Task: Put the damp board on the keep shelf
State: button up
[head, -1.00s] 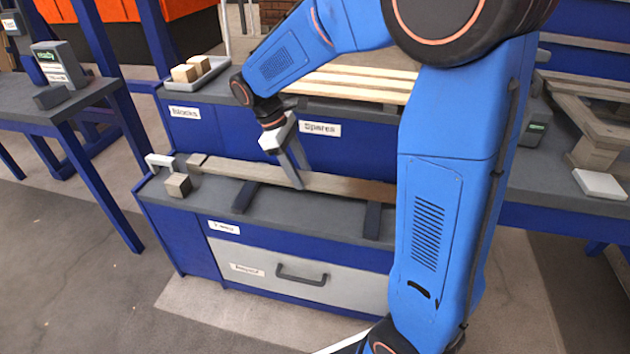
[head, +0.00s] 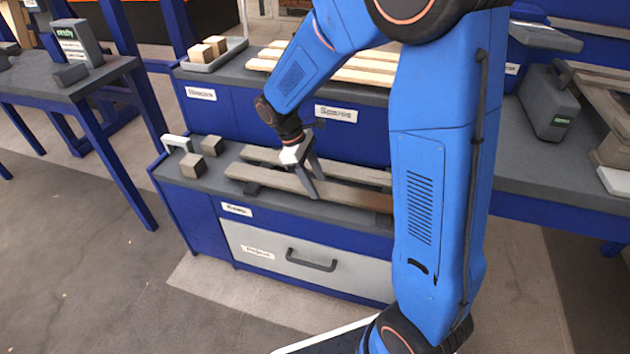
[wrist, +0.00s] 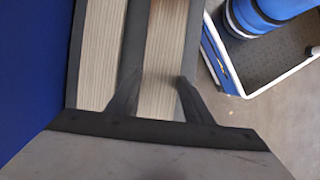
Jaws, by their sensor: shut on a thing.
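My gripper (head: 313,188) is shut on a long grey-brown board (head: 262,180) near the front of the low grey shelf (head: 217,179). In the wrist view the fingers (wrist: 157,88) stand on either side of this board (wrist: 160,55), whose far end is darker brown. The board lies over dark bearers; I cannot tell whether it touches them. A second board (head: 350,172) lies behind it, roughly parallel; it also shows at the left in the wrist view (wrist: 100,50). A gap separates them. The small label under the shelf edge is too blurred to read surely. My arm hides the boards' right ends.
Two wooden blocks (head: 212,146) and a white handle-like piece (head: 176,142) are at the shelf's left end. A grey drawer (head: 275,262) is below. Behind rises a blue front labelled Spares (head: 336,114), with pale slats (head: 370,72) on top. Floor at lower left is clear.

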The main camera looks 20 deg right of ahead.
jog(key=o, duration=1.2)
jog(key=shift+f, duration=0.1)
jog(key=v, duration=1.2)
jog(key=shift+s+d+r, duration=0.1)
jog(key=shift+r, duration=0.15)
notch_tip(320, 180, up, 4)
jog(key=m+t+y, duration=0.2)
send_over(320, 194)
jog(key=s+d+r+m+t, duration=0.1)
jog(key=s+d+r+m, duration=0.15)
jog(key=s, duration=0.45)
jog(key=s+d+m+t, duration=0.1)
jog(key=s+m, duration=0.1)
jog(key=s, duration=0.2)
jog(key=s+d+f+m+t+y, duration=0.1)
jog(key=s+m+t, duration=0.1)
jog(key=s, duration=0.2)
jog(key=s+d+m+t, duration=0.1)
jog(key=s+d+m, duration=0.1)
jog(key=s, duration=0.3)
jog(key=shift+f+t+y, duration=0.3)
jog(key=shift+f+y, duration=0.05)
jog(key=shift+y, duration=0.05)
